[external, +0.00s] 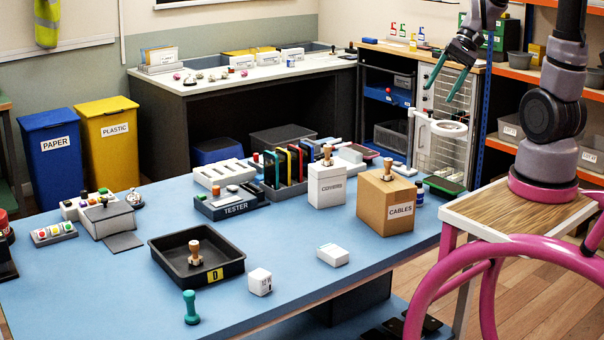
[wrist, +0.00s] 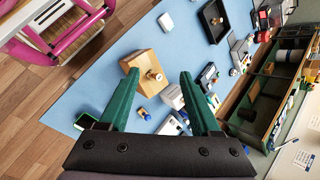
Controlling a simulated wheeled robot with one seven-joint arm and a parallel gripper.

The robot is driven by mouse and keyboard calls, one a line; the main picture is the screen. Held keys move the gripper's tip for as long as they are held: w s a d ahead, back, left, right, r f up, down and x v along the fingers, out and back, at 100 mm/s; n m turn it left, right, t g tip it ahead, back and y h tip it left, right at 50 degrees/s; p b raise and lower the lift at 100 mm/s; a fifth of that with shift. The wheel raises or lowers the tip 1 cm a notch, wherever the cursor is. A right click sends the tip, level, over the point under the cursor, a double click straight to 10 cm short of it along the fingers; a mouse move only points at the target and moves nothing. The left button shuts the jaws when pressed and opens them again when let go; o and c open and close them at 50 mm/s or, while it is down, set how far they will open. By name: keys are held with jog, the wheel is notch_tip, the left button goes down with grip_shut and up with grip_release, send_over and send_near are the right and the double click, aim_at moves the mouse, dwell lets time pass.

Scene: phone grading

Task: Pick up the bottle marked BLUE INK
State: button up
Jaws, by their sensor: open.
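A small dark blue bottle (external: 419,192) stands on the blue table (external: 110,277), close to the right side of the CABLES box (external: 372,204). Its label is too small to read. In the wrist view a small blue bottle (wrist: 144,113) shows beside the box (wrist: 133,60), partly near the left finger. My gripper (external: 441,92) is open and empty, raised high above and behind the table's right end. In the wrist view my gripper (wrist: 160,74) has its green fingers spread wide, with nothing between them but the scene far below.
A wooden stamp (external: 388,168) stands on the CABLES box. A green-topped pad (external: 446,185) lies right of the bottle. The white COVERS box (external: 327,187) stands to the left. A black tray (external: 170,258) is farther left. The front right tabletop is mostly clear.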

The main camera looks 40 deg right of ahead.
jog(key=w+d+f+m+t, duration=0.2)
jog(key=d+f+m+t, duration=0.1)
jog(key=f+m, duration=0.4)
jog(key=w+d+f+m+t, duration=0.2)
jog(key=d+f+m, duration=0.3)
jog(key=f, duration=0.8)
jog(key=w+d+f+m+t, duration=0.3)
jog(key=d+f+m+t, duration=0.1)
jog(key=f+m, duration=0.4)
jog(key=shift+d+f+m+t+y, duration=0.1)
jog(key=shift+f+m+t+y, duration=0.1)
jog(key=shift+f, duration=0.45)
jog(key=shift+d+f+m+t+y, duration=0.1)
jog(key=shift+f+m+t+y, duration=0.1)
jog(key=shift+f, duration=0.4)
jog(key=shift+w+a+f, duration=0.15)
jog(key=shift+w+f, duration=0.05)
jog(key=shift+f, duration=0.05)
jog(key=x, duration=1)
jog(key=shift+w, duration=0.1)
grip_shut()
